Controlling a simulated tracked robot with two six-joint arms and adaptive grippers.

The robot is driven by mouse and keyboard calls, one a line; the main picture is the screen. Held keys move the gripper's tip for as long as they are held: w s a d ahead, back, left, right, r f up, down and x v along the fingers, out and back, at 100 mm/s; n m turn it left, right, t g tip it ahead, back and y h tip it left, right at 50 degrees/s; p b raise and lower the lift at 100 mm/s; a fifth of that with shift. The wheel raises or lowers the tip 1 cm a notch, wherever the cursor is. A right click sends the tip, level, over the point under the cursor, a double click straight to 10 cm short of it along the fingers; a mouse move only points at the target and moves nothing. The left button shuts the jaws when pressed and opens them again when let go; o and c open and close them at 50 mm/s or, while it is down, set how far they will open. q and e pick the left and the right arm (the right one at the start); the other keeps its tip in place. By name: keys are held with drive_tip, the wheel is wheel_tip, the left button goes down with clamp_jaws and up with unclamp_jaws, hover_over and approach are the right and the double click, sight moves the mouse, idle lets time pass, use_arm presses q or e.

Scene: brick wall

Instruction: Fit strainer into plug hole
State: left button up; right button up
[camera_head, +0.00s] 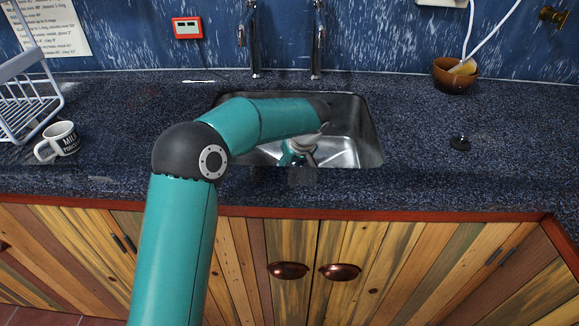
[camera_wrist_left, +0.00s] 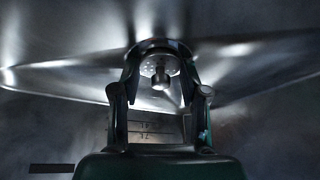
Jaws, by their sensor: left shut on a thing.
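In the left wrist view, a small round metal strainer (camera_wrist_left: 158,66) with a knob at its centre and small holes in its plate sits between the fingertips of my left gripper (camera_wrist_left: 160,50). The fingers are closed in on it from both sides. The metal sink (camera_head: 368,140) is set in the counter, and my left arm reaches over and down into it. In the head view my arm hides the strainer and the fingertips. I cannot make out the plug hole, or whether the strainer touches the sink floor. My right gripper is not in view.
Two taps (camera_head: 254,45) rise behind the sink. A white mug (camera_head: 60,140) and a dish rack (camera_head: 28,100) stand at left. The counter right of the sink is mostly clear.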

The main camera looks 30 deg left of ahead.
use_arm(q)
drive_tip(key=shift+s+f, duration=0.3)
drive_tip(key=shift+f, duration=0.4)
drive_tip(key=o, duration=1.1)
drive_tip(key=shift+w+f, duration=0.15)
drive_tip(key=shift+o, duration=0.2)
drive_tip(key=shift+d, duration=0.1)
drive_tip(key=o, duration=0.5)
drive_tip(key=shift+w, duration=0.1)
drive_tip(key=shift+r, duration=0.2)
drive_tip(key=shift+r, duration=0.15)
